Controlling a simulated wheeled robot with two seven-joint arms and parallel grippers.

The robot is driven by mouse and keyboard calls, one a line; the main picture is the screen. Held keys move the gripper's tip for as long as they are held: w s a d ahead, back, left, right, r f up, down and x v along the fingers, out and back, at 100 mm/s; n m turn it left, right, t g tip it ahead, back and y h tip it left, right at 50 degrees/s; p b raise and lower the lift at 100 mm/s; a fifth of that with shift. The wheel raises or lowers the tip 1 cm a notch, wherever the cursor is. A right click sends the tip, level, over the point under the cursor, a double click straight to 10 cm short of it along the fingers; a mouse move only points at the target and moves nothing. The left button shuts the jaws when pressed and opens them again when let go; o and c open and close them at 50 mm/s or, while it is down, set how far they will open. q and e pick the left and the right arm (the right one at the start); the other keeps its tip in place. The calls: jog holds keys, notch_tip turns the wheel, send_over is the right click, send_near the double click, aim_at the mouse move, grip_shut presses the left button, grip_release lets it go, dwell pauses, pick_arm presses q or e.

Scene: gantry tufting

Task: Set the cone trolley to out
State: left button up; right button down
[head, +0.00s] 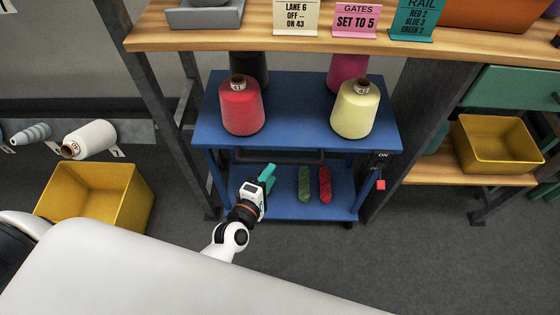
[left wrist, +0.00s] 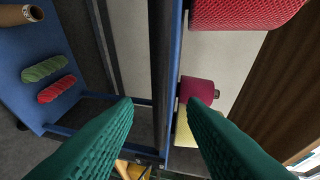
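The cone trolley (head: 300,115) is a blue two-shelf cart standing partly under the wooden bench. A red cone (head: 240,105) and a pale yellow cone (head: 356,108) stand upright on its front top; a dark cone and a magenta cone (head: 348,72) are behind, partly hidden by the bench. A dark handle bar (head: 280,156) runs below its front top edge. My left gripper (head: 268,174) is in front of the trolley, near the bar's left part. In the left wrist view its teal fingers (left wrist: 160,115) are spread, with the dark bar (left wrist: 160,60) beyond, apparently not gripped. My right gripper is not in view.
Green (head: 304,184) and red (head: 325,184) skeins lie on the trolley's lower shelf. A switch with a red tag (head: 381,184) is on the post at right. Yellow bins stand left (head: 95,195) and right (head: 500,145). The floor (head: 420,240) front right is clear.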

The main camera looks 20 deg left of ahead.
aim_at(280, 160)
pick_arm(q)
jog(key=x, duration=0.7)
grip_shut()
